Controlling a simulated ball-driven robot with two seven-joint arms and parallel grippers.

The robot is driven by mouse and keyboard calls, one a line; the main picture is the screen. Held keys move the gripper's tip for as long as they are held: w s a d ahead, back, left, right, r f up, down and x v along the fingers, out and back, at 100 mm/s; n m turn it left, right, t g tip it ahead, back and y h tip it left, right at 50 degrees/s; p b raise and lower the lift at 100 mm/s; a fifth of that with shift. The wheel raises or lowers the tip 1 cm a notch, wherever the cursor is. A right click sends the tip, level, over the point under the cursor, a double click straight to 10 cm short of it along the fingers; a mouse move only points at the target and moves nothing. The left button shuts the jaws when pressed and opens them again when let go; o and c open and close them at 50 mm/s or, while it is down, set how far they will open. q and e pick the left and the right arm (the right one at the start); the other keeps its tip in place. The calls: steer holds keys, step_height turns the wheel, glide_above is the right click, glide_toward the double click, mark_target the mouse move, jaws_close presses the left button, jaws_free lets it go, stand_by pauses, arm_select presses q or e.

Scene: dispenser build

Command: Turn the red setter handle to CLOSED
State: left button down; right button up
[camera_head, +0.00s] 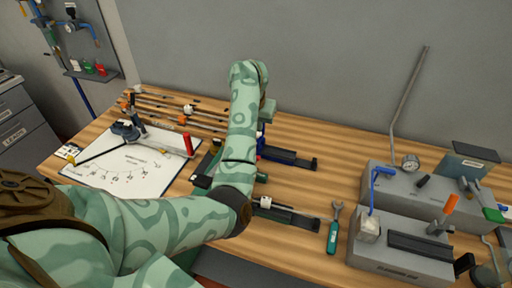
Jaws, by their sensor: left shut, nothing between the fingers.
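A red upright handle (188,145) stands at the right edge of a white dial board (117,182) on the left part of the bench. The board carries an arc of marks with small lettering that I cannot read. My left arm rises in the middle of the view, and my left gripper (268,109) is at its far end, right of the red handle and apart from it. The gripper is shut and empty, its fingertips partly hidden by my arm. My right gripper is not in view.
Grey machine blocks (400,262) with levers and a gauge (410,162) stand at the right. A green-handled wrench (333,232) lies left of them. Dark rails (288,157) lie beside my arm. Slim rods (165,103) lie behind the board. Bare wood shows at centre right.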

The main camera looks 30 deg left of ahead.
arm_select(q)
steer(key=d+b+x, duration=0.1)
steer(key=b+x, duration=0.1)
steer(key=x, duration=0.7)
steer(key=s+p, duration=0.3)
steer(key=s, duration=0.1)
steer(key=shift+s+r, duration=0.1)
steer(key=shift+r, duration=0.05)
